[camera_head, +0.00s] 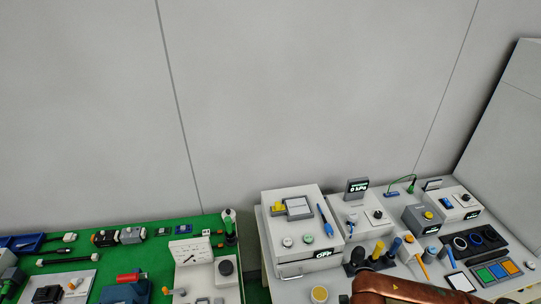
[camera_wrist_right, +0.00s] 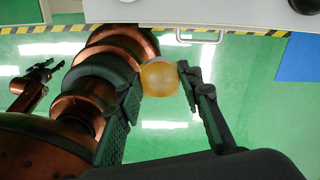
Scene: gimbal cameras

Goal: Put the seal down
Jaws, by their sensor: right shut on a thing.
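The seal appears as a round, amber, slightly translucent piece (camera_wrist_right: 158,79) in the right wrist view. My right gripper (camera_wrist_right: 160,78) is shut on it, with one dark ridged finger on each side. Behind it the green floor shows, and a white cabinet edge is above in the picture. In the head view my right arm's copper link enters at the bottom, and its fingertips are out of the picture. My left gripper (camera_wrist_right: 40,76) shows small at the left of the right wrist view, its dark fingers apart and empty.
A white bench (camera_head: 290,289) at right holds a box with an OFF display (camera_head: 323,254), a yellow-topped round piece (camera_head: 319,294), coloured-handled tools and a colour-square panel (camera_head: 495,272). A green-topped bench (camera_head: 105,247) at left is crowded. A grey wall stands behind.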

